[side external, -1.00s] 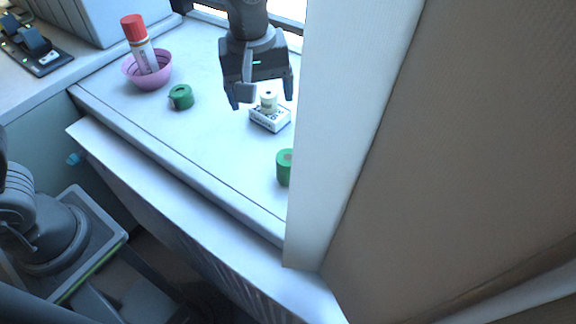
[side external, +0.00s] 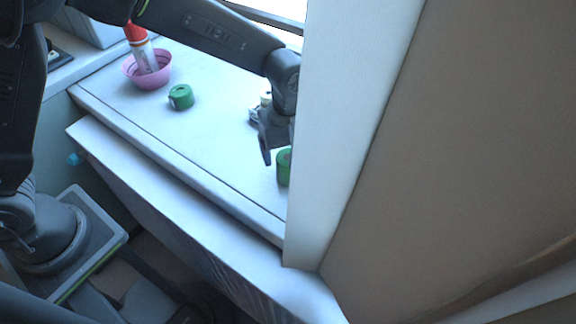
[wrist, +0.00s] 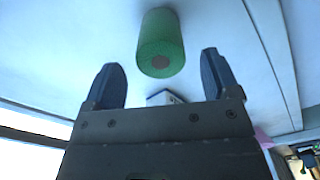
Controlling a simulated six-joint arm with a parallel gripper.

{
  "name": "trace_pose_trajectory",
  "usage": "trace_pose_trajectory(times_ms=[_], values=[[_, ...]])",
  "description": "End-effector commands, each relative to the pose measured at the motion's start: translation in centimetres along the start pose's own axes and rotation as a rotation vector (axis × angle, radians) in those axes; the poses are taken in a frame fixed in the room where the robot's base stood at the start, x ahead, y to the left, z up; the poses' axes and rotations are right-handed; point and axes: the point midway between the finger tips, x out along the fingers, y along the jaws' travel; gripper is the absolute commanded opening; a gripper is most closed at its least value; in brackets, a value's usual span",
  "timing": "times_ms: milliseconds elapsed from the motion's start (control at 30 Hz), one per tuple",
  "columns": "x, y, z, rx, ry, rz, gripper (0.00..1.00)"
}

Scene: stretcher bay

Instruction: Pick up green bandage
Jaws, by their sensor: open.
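A green bandage roll (side external: 283,168) stands on the white worktop, partly hidden by the pale post in the side view. In the wrist view the same green roll (wrist: 160,42) lies beyond the fingertips, roughly centred between them, with a brownish core at its end. My gripper (side external: 268,148) is beside the roll in the side view, partly hidden by the post. In the wrist view my gripper (wrist: 160,80) is open, with nothing between the fingers. A second green roll (side external: 181,97) lies farther left.
A pink bowl (side external: 147,80) holding a red-capped white tube (side external: 142,52) stands at the back left. A white box (side external: 254,116) with a small roll is mostly hidden behind my gripper. The pale post (side external: 340,130) blocks the right. The middle worktop is clear.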

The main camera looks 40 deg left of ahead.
Motion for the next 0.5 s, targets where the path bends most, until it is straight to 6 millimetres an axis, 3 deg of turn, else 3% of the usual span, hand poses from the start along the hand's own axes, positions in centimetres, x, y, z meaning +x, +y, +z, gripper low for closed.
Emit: trace_pose_trajectory(times_ms=[233,500], values=[[3.7,-0.2,0.4,0.0,-0.001,-0.005,0.82],[4.7,-0.1,0.3,0.0,0.0,-0.001,0.82]])
